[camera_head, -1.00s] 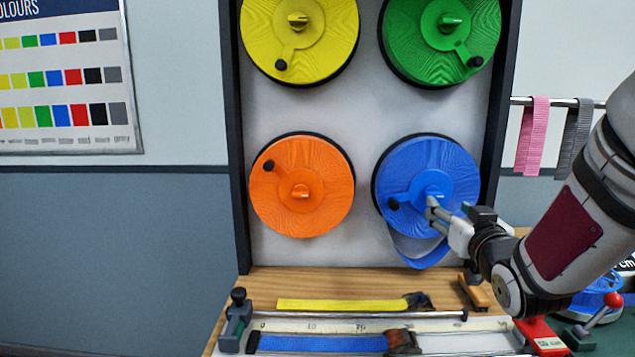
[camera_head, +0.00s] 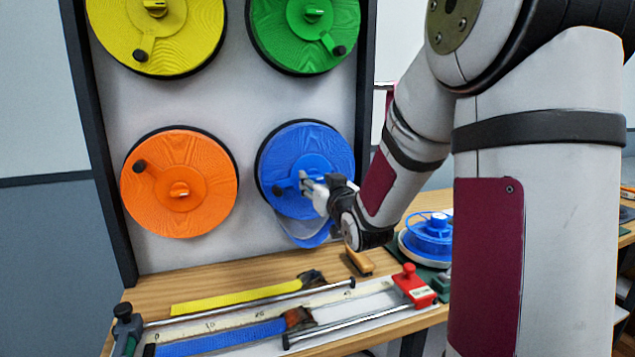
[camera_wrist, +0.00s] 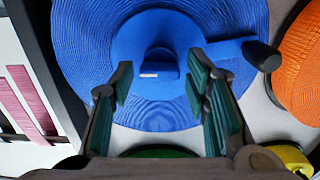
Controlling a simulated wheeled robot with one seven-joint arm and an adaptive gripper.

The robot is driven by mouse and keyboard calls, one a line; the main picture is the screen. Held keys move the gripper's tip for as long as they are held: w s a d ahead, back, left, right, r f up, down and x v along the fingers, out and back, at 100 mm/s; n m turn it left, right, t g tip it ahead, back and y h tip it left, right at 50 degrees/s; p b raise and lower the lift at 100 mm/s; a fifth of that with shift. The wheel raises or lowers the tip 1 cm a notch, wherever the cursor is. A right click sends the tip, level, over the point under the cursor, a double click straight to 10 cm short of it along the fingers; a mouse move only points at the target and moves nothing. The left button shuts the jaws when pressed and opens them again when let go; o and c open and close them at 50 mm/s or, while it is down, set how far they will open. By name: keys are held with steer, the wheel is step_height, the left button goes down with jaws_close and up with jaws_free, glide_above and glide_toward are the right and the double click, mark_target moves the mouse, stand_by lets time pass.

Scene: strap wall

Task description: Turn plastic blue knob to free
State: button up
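The blue knob (camera_wrist: 161,64) sits at the centre of the blue strap reel (camera_head: 297,150) on the wall panel, with a small pale mark on its edge. In the wrist view the blue reel (camera_wrist: 88,50) fills the upper middle. My gripper (camera_wrist: 158,82) is open, one green-padded finger on each side of the knob's lower part, with visible gaps. Whether the fingertips reach around the knob in depth I cannot tell. In the head view my gripper (camera_head: 308,186) is at the reel's centre and largely covers the knob. A blue strap loop (camera_head: 308,236) hangs below the reel.
Yellow (camera_head: 165,45), green (camera_head: 290,25) and orange (camera_head: 190,205) reels share the panel. The reel's dark crank handle (camera_wrist: 262,55) sticks out beside my finger. Below is a wooden bench (camera_head: 215,275) with a measuring rail, yellow strap (camera_head: 235,298), blue strap (camera_head: 220,338) and red-handled tool (camera_head: 413,288).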

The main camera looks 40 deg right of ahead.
steer(key=c, duration=0.6)
steer(key=shift+c, duration=0.2)
steer(key=shift+b, duration=0.35)
steer(key=n+b, duration=0.3)
steer(key=shift+f, duration=0.15)
steer(key=n+b, duration=1.4)
steer(key=b, duration=0.3)
steer(key=shift+n+b, duration=0.4)
